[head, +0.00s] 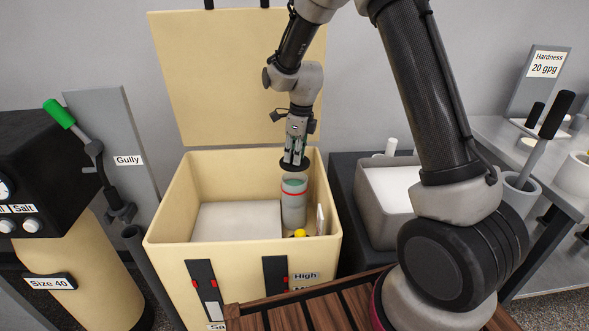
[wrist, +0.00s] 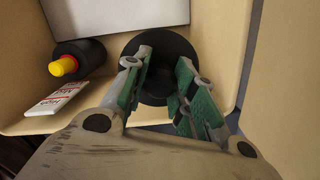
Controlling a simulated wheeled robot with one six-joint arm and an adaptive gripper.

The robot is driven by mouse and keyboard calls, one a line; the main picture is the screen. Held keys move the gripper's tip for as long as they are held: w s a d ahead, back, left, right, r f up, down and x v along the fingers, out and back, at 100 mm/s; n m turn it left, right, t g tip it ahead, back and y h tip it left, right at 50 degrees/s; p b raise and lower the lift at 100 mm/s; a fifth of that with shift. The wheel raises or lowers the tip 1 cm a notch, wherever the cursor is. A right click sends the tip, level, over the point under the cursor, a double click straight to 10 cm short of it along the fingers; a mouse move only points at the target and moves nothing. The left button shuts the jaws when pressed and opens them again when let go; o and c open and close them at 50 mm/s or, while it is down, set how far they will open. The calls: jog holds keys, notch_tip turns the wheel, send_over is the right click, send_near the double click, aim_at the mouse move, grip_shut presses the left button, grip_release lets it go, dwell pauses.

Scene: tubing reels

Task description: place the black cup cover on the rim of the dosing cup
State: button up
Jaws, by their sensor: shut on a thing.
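My gripper (head: 293,160) is inside the open beige cabinet, pointing down and shut on the black cup cover (head: 287,167). The cover is a dark round disc; in the wrist view (wrist: 160,45) it lies between and beyond the green-padded fingers (wrist: 164,74). The dosing cup (head: 293,207) is a grey upright cylinder with a red line near its top, standing at the right inside the cabinet. The cover is just above the cup's rim, with a small gap seeming to show in the head view. In the wrist view the cover hides the cup.
The cabinet's walls (head: 165,212) surround the cup closely, and its raised lid (head: 235,70) stands behind. A white block (head: 238,222) fills the left. A yellow-topped black part (wrist: 65,65) and a white label card (wrist: 57,98) are near the cup. A grey bin (head: 372,205) stands outside right.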

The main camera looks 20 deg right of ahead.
aim_at(295, 168)
jog(key=shift+w+f, duration=0.1)
jog(key=shift+f, duration=2.8)
jog(key=shift+f, duration=0.15)
jog(key=o, duration=0.9)
jog(key=shift+o, duration=0.2)
